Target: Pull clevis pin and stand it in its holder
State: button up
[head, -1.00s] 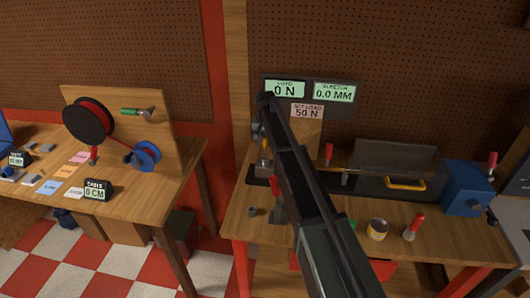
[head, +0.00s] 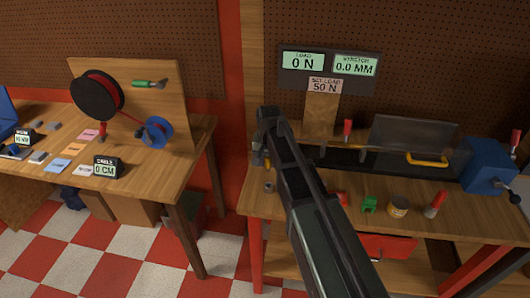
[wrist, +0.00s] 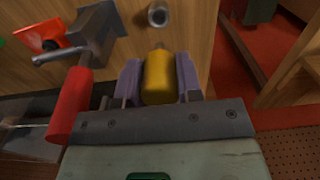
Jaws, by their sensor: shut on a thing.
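My gripper (wrist: 160,88) is shut on the yellow grip of the clevis pin (wrist: 158,74), which sits between its two purple-grey fingers in the wrist view. A bit of yellow (head: 267,163) shows beside my arm in the head view, above the left end of the right bench. A small round grey cup, which looks like the holder (wrist: 158,14), stands on the bench ahead of the pin. It also shows in the head view (head: 268,187), just below my gripper. The pin is apart from it.
A red-handled lever (wrist: 70,105) and a grey block (wrist: 97,30) lie close left of my gripper in the wrist view. A green clip (head: 369,204), a tin (head: 397,206) and a red-handled tool (head: 435,204) stand along the bench front. A blue crank unit (head: 487,165) is at right.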

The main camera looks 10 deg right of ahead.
jog(key=shift+d, duration=0.15)
notch_tip(320, 180, down, 6)
jog(key=b, duration=0.5)
jog(key=shift+r+b, duration=0.15)
jog(key=shift+b, duration=0.2)
dwell(0.4)
jog(key=shift+f+b, duration=2.1)
jog(key=o, duration=1)
notch_tip(320, 180, up, 11)
jog(key=p, duration=1.1)
jog(key=shift+r, duration=0.1)
